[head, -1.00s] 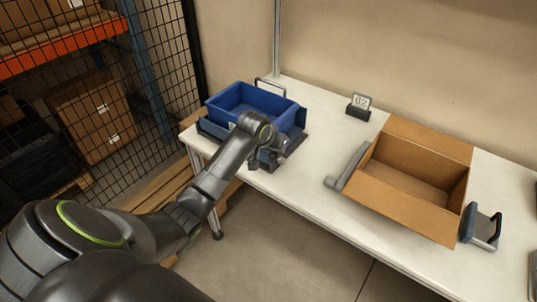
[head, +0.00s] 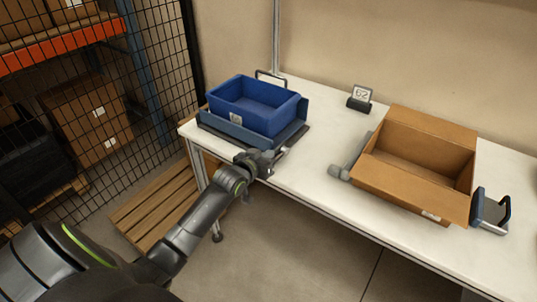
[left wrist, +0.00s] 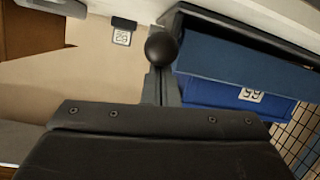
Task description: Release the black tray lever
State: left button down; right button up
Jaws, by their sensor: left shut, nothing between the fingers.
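The dark tray (head: 292,138) sits at the left end of the white table, with a blue bin (head: 262,120) in it. The bin and its label also show at the right of the left wrist view (left wrist: 225,95). A black ball knob (left wrist: 161,48), which looks like the lever's end, stands by the tray in the left wrist view. My left gripper (head: 272,160) is at the tray's near right corner, by the table's front edge. Its fingers are shut and empty, and in the left wrist view they line up with the knob. I cannot tell whether they touch it. My right gripper is out of view.
An open cardboard box (head: 400,185) stands on the right of the table, between a grey fixture (head: 340,172) and a blue-padded bracket (head: 490,212). A number sign (head: 360,98) stands at the back. The table between tray and box is mostly clear.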

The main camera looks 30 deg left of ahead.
aim_at(269, 142)
pick_arm(q)
jog(key=shift+s+f, duration=0.15)
jog(key=shift+f, duration=0.2)
dwell(0.3)
jog(key=shift+r, duration=0.1)
jog(key=r+p, duration=0.1)
jog(key=w+r+p, duration=0.1)
jog(key=r, duration=0.1)
jog(key=w+r+p, duration=0.1)
jog(key=shift+w+a+r+p, duration=0.1)
jog(key=shift+a+r+p, duration=0.1)
jog(key=shift+a+p, duration=0.1)
jog(key=shift+s+a+f+b, duration=0.1)
jog(key=shift+s+f+b, duration=0.35)
jog(key=shift+s+b, duration=0.1)
jog(key=b+v, duration=0.1)
jog(key=v, duration=0.8)
jog(key=shift+f, duration=0.15)
